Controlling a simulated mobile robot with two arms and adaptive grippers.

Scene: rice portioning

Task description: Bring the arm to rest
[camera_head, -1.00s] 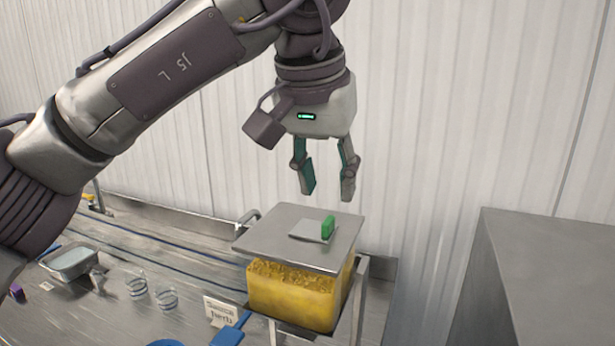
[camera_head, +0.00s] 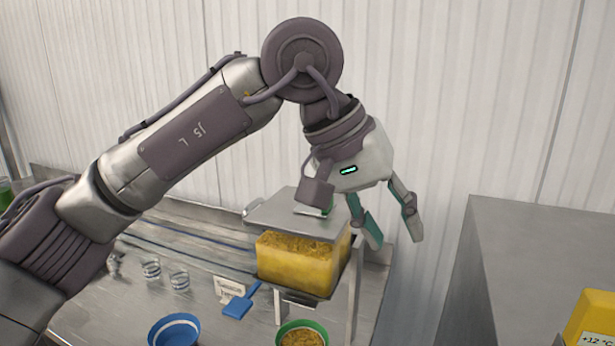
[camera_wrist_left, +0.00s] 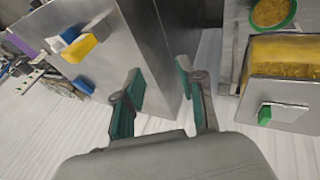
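My left gripper (camera_head: 391,240) is open and empty. In the head view it hangs tilted in front of the wall, just right of the yellow rice container (camera_head: 297,262). The container has a grey lid (camera_head: 285,213) on top, partly hidden behind my wrist. In the left wrist view my open fingers (camera_wrist_left: 157,85) have nothing between them. There the lid (camera_wrist_left: 287,95) with its green handle (camera_wrist_left: 264,116) lies to the right of the fingers, apart from them. My right gripper is in neither view.
A large grey metal box (camera_head: 540,265) stands at the right, with a yellow display unit (camera_head: 594,322) by it. A blue bowl (camera_head: 174,331), a green-rimmed bowl (camera_head: 301,335) of rice, a blue scoop (camera_head: 240,303) and glasses (camera_head: 179,280) stand on the table.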

